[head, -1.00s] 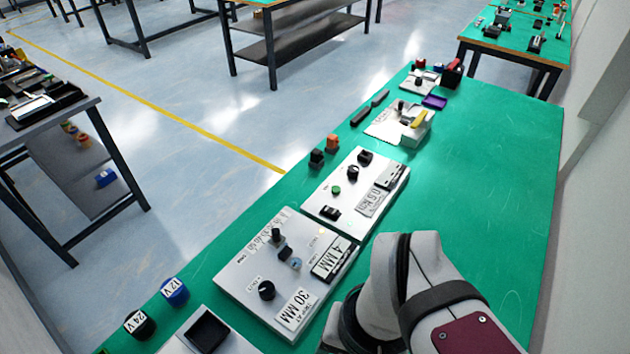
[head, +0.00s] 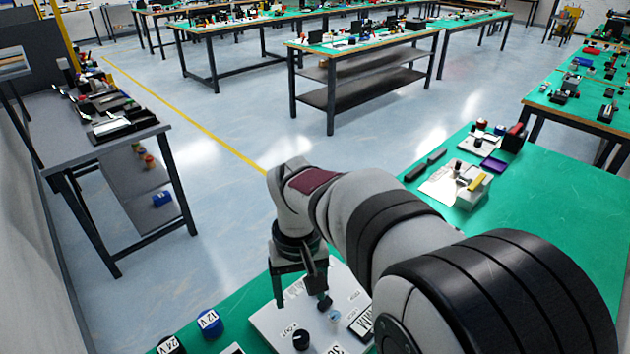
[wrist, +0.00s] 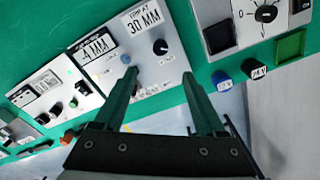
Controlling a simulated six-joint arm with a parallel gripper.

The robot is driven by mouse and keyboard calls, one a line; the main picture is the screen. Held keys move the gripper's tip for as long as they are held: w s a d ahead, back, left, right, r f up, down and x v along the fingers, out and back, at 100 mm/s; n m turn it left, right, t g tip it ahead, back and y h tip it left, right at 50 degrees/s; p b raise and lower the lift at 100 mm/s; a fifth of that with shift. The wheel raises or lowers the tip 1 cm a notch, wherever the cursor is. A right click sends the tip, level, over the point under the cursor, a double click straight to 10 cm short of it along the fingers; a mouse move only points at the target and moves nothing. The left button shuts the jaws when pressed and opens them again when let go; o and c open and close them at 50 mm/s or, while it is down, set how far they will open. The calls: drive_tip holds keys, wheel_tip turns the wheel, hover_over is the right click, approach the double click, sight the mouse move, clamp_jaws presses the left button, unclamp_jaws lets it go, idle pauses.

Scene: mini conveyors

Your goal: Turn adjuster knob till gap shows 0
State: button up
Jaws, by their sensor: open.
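A light grey panel (wrist: 140,88) carries a display reading about 4 MM (wrist: 95,47) and a plate reading TRIP AT 30 MM (wrist: 141,22) in the wrist view. A round black knob (wrist: 160,47) sits below the trip plate; it also shows in the head view (head: 301,341). A small blue-grey round part (wrist: 139,61) lies between the knob and the display. I cannot read which control is the adjuster. My gripper (wrist: 159,75) is open and empty over this panel, its fingers apart. In the head view my gripper (head: 298,300) points down, and my arm hides part of the panel.
Another panel (wrist: 70,90) with a display and black knobs stands left in the wrist view. Blue (wrist: 222,82) and black (wrist: 254,70) caps marked with voltages stand to the right. A green tray (wrist: 291,46) lies beyond. Bare green bench shows at the head view's right.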

sight(301, 337)
drive_tip(key=f, duration=1.6)
drive_tip(key=shift+w+a, duration=0.15)
drive_tip(key=shift+w, duration=0.1)
